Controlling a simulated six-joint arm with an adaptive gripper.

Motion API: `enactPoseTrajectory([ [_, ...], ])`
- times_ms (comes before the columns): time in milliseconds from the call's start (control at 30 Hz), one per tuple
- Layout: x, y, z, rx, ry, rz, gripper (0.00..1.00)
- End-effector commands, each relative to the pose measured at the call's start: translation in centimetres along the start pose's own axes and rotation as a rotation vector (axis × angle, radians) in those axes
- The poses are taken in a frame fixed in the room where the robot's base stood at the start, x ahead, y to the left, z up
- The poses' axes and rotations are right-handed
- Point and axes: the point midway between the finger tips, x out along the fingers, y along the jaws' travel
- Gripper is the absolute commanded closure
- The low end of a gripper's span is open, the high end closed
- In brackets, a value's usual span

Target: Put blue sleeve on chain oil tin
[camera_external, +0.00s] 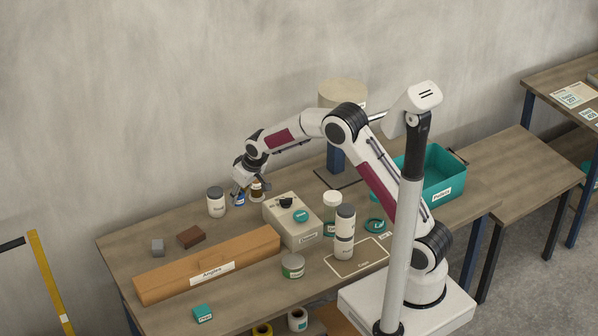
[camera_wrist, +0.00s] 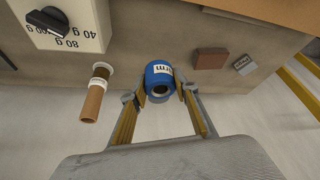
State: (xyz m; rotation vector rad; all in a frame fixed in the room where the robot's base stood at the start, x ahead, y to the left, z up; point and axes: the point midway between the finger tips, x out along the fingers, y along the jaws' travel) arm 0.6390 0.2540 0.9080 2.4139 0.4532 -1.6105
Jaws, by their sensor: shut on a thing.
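A short blue cylinder (camera_wrist: 158,72) with a white label and a dark round opening is between my fingers in the wrist view; I take it for the blue sleeve. My gripper (camera_wrist: 159,93) is shut on it. In the external view my gripper (camera_external: 240,195) is low near the table's back edge, with the blue thing (camera_external: 239,201) partly hidden. A brown bottle-like cylinder (camera_external: 257,190) stands just right of it; it also shows in the wrist view (camera_wrist: 93,102) with a white band. I cannot read which container is the chain oil tin.
A white jar (camera_external: 216,203) stands close left of my gripper. A beige box with a dial (camera_external: 291,220) is to the right. A long orange-brown box (camera_external: 208,265), a brown block (camera_external: 191,237) and a grey block (camera_external: 158,248) lie nearer the front left. A teal bin (camera_external: 440,190) is at right.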

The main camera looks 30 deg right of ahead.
Motion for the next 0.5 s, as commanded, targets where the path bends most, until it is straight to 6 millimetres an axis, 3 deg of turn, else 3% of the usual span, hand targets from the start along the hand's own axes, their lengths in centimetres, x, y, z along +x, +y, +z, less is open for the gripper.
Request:
enactPoseTrajectory([
  [200,-2.6,1.8,1.7,0.03,-0.001,0.013,0.93],
  [500,-4.8,2.6,5.1,-0.059,-0.001,-0.025,0.93],
])
